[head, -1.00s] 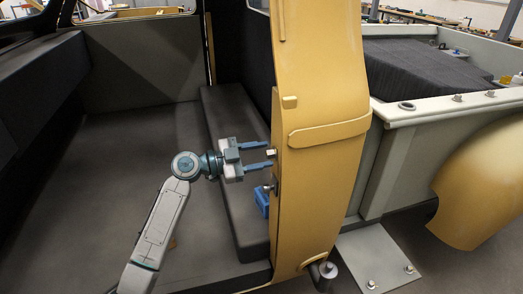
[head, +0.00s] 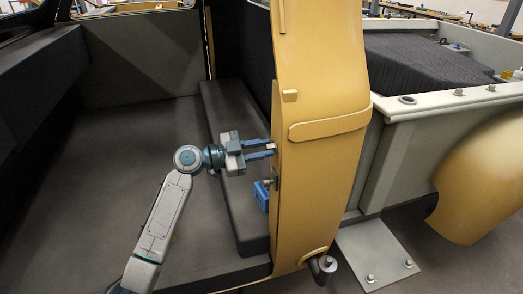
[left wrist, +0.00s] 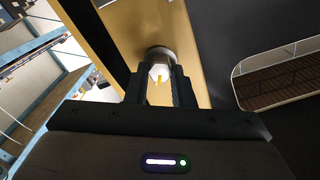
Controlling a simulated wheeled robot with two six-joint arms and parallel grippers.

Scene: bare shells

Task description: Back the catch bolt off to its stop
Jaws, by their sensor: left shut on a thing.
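The catch bolt (left wrist: 160,70) shows in the left wrist view as a pale head with a small yellow mark, on a round collar against the yellow panel. My left gripper (head: 272,148) is shut on the bolt head at the edge of the yellow pillar (head: 318,180). In the left wrist view the two dark fingers (left wrist: 160,88) stand on either side of the head. In the head view the fingers mostly hide the bolt. My right gripper is in neither view.
A blue block-like part (head: 262,196) with a metal piece sits on the pillar edge just below my left gripper. A dark bench (head: 235,165) runs behind the gripper. The grey floor (head: 95,190) at left is clear.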

